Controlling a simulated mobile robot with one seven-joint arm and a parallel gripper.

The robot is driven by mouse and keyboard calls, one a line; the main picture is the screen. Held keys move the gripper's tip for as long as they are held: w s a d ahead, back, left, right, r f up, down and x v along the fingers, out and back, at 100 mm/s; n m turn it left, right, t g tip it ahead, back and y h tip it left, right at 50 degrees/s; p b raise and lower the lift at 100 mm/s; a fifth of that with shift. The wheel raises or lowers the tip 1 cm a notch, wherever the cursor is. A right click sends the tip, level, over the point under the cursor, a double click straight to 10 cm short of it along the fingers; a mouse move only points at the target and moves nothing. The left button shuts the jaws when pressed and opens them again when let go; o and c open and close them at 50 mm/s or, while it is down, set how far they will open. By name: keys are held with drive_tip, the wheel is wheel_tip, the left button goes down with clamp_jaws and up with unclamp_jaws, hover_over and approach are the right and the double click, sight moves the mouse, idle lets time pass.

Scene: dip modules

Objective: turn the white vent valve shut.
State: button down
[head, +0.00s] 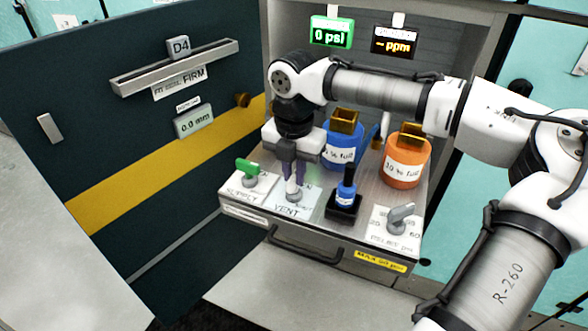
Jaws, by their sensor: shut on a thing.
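Blue (343,150) and orange (404,164) containers stand behind. A grey knob (400,215) is at right. The green display (331,34) reads 0 psi.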

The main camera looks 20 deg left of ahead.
drive_tip(key=shift+r, duration=0.1)
drive_tip(key=m+p, duration=0.1)
drive_tip(key=p, duration=0.1)
drive_tip(key=m+p, duration=0.1)
drive_tip(key=p, duration=0.1)
drive_tip(key=shift+s+r+m, duration=0.1)
drive_tip(key=shift+r+m, duration=0.1)
drive_tip(key=shift+m, duration=0.2)
drive_tip(key=m+p, duration=0.5)
drive_tip(key=shift+f, duration=0.1)
drive_tip(key=m+p, duration=0.4)
drive_tip(key=m, duration=0.1)
drive_tip(key=shift+m+p, duration=0.4)
drive_tip(key=shift+f+m+p, duration=0.15)
drive_tip(key=shift+m+p, duration=1.45)
drive_tip(key=shift+m, duration=0.4)
drive_tip(key=c, duration=1.4)
unclamp_jaws()
